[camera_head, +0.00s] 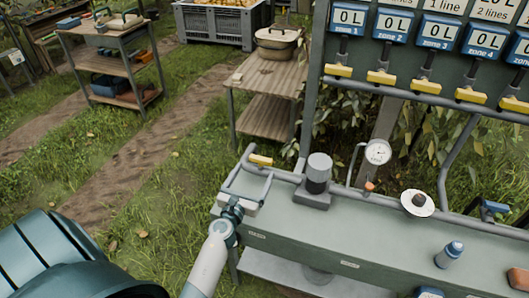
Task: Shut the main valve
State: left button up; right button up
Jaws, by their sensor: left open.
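A yellow valve handle (260,160), which I take to be the main valve's, sits at the left end of the grey pipe along the bench's back. It lies roughly in line with the pipe. My left gripper (250,176) is open at the bench's left end, just in front of the handle. Its fingers point toward it, and nothing is seen between them. I cannot tell whether a finger touches the handle or pipe. My right gripper is not in view.
A grey pump-like cylinder (318,172), a round gauge (377,152), a white disc (417,203) and a blue bottle (449,254) are on or above the bench (300,235). Yellow zone valves (382,78) line the board. A wooden stand (262,90) is behind; grass lies left.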

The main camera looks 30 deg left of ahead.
aim_at(262, 157)
pick_arm(q)
jog(key=x, duration=1.1)
jog(key=shift+w+b, duration=0.35)
jog(key=shift+w, duration=0.05)
jog(key=c, duration=1.1)
